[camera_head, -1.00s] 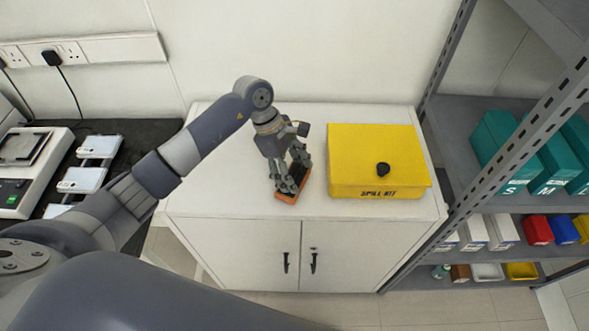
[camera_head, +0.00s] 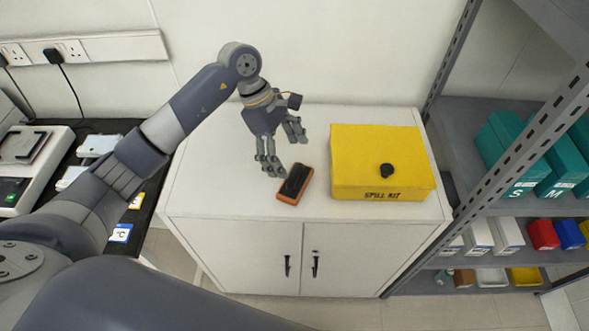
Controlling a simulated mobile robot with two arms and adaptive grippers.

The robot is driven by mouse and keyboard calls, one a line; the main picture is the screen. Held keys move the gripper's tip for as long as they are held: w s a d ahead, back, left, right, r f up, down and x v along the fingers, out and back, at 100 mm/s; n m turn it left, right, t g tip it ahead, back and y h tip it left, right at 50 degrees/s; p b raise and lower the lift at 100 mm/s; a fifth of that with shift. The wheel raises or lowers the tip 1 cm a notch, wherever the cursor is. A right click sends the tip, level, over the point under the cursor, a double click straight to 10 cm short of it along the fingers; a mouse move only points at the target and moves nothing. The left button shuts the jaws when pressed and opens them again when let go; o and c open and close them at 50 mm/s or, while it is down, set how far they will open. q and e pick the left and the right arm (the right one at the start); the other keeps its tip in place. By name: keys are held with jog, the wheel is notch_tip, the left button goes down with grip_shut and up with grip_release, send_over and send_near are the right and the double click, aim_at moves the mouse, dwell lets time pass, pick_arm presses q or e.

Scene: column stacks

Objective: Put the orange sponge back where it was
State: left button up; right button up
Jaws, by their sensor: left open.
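The orange sponge (camera_head: 294,185), an orange block with a dark upper face, lies flat on the white cabinet top (camera_head: 225,190), near its front edge. It is just left of the yellow spill kit box (camera_head: 380,165) and apart from it. My left gripper (camera_head: 285,155) is open and empty, its fingers spread, above and behind the sponge to its left. The nearer finger looks close to the sponge's left end; I cannot tell whether they touch. My right gripper is not in view.
A grey shelf rack (camera_head: 500,130) with teal boxes and coloured bins stands to the right. A dark bench (camera_head: 125,215) with a scale is on the left. The wall is close behind the cabinet. The cabinet top left of the sponge is free.

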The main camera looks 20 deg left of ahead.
pick_arm(q)
jog(key=shift+b+v, duration=0.45)
jog(key=shift+v, duration=2.25)
jog(key=shift+f, duration=0.1)
